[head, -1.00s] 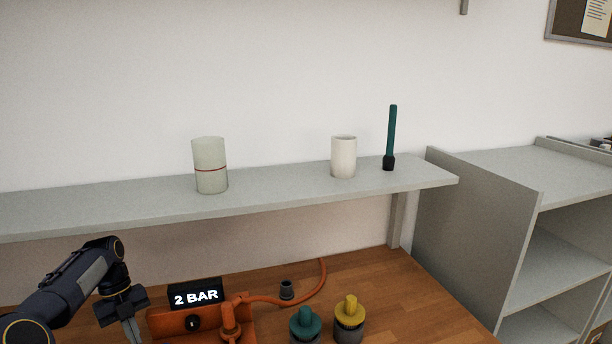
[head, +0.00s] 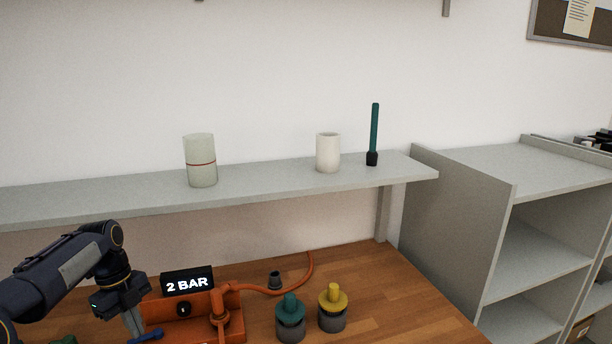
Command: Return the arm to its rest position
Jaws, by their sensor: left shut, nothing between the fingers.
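My left arm comes in from the lower left of the head view. My left gripper (head: 133,322) points down with its fingers shut and nothing between them. It is at the left end of an orange press unit (head: 180,325) with a "2 BAR" display (head: 187,282). A blue lever-like piece (head: 146,335) shows just beside the fingertips; I cannot tell whether they touch it. My right gripper is out of view.
A teal-topped piece (head: 290,308) and a yellow-topped piece (head: 333,299) stand on the wooden bench (head: 400,305). An orange hose (head: 300,280) curves behind them. The grey shelf (head: 270,189) above holds a canister (head: 200,162), a cup (head: 328,153) and a dark green stick (head: 375,130). Grey shelving (head: 460,210) stands right.

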